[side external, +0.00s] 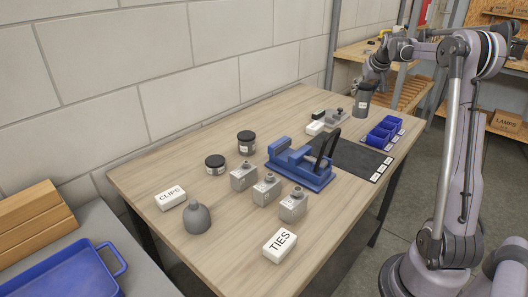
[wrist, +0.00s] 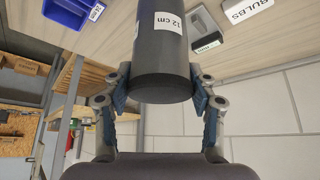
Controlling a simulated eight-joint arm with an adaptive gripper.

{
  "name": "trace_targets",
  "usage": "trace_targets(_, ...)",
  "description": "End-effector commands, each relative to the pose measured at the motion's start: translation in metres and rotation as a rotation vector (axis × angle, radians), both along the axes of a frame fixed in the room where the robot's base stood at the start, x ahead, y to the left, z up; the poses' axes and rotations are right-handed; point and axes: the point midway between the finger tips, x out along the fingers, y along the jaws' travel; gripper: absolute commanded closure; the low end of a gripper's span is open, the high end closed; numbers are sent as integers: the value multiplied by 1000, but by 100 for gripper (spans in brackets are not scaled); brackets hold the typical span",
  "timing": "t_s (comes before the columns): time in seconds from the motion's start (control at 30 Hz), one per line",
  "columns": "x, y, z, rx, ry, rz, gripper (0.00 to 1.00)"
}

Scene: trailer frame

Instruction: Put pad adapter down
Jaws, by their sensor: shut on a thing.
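My gripper (wrist: 160,88) is shut on a dark grey cylinder with a white "12 cm" label, the pad adapter (wrist: 160,50). The blue-edged fingers press on its two sides, near the end facing the wrist camera. In the side view my gripper (side external: 370,80) holds the adapter (side external: 362,103) upright at the far right end of the wooden workbench (side external: 150,235). Whether its bottom touches the bench is not clear. Two shorter dark cylinders, a taller one (side external: 246,143) and a lower one (side external: 215,165), stand apart on the bench near the wall.
Blue bins (side external: 382,133) stand near a dark mat (side external: 357,158). A blue vise (side external: 300,165) is mid-bench, with several grey metal blocks (side external: 266,188) before it. Boxes marked CLIPS (side external: 171,197) and TIES (side external: 280,245) and a grey flask-shaped thing (side external: 197,218) are nearer. A block wall runs behind.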

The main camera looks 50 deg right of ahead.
Motion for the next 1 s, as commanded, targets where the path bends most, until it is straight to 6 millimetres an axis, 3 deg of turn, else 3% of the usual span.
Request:
trace_targets(0.13, 4, 3, 12, -1, -2, 14, 100)
trace_targets(0.27, 21, 18, 17, 2, 2, 80, 100)
trace_targets(0.7, 118, 126, 25, 5, 4, 522, 100)
trace_targets(1.0, 144, 162, 26, -1, -3, 653, 100)
